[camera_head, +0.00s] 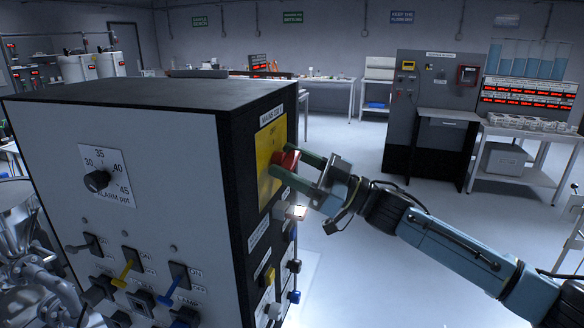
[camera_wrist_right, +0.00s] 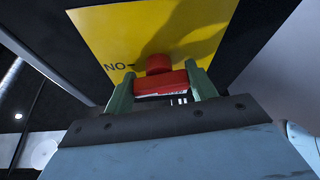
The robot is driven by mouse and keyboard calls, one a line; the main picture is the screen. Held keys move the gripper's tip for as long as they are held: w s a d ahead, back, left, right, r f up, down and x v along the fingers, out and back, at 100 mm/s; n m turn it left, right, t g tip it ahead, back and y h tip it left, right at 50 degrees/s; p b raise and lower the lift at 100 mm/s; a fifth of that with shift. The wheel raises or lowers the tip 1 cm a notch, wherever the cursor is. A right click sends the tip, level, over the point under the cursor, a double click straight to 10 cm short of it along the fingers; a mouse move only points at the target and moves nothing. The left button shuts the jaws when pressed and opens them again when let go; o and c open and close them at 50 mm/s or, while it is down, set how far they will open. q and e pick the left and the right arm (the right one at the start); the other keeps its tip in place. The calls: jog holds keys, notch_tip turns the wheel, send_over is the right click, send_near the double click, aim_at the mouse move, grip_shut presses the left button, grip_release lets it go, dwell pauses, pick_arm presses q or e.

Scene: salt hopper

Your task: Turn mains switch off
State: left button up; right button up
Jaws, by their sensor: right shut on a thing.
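The mains switch is a red rotary handle (camera_head: 286,162) on a yellow plate (camera_head: 266,150) on the right side face of the large grey and black cabinet. My right gripper (camera_head: 287,171) reaches in from the right, its green fingers shut on the red handle. In the right wrist view the red handle (camera_wrist_right: 162,82) sits between the two green fingertips (camera_wrist_right: 160,88), in front of the yellow plate (camera_wrist_right: 115,40). The exact angle of the handle is partly hidden by the fingers. My left gripper is not in view.
The cabinet front has an alarm dial (camera_head: 97,181) and blue and yellow toggle levers (camera_head: 178,281). More small connectors (camera_head: 294,266) sit below the yellow plate. Benches and a dark console (camera_head: 433,110) stand at the back. The floor (camera_head: 345,200) behind my right arm is clear.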

jog(key=n+g+b, duration=0.1)
jog(key=n, duration=0.2)
jog(key=n+g+b, duration=0.1)
jog(key=n+g, duration=0.1)
jog(key=n, duration=0.1)
jog(key=shift+n+g, duration=0.3)
jog(key=n+g, duration=0.1)
jog(key=n, duration=0.1)
jog(key=n+h+b, duration=0.1)
jog(key=n, duration=0.1)
jog(key=shift+w+n+g, duration=0.1)
jog(key=shift+n+g, duration=0.3)
jog(key=n+g+h+b, duration=0.1)
jog(key=n, duration=0.3)
jog(key=shift+r, duration=0.1)
jog(key=shift+n+g+h+b, duration=0.3)
jog(key=shift+n+h+b, duration=0.45)
jog(key=shift+n, duration=1.25)
jog(key=o, duration=1)
jog(key=shift+r, duration=0.1)
jog(key=shift+d, duration=0.15)
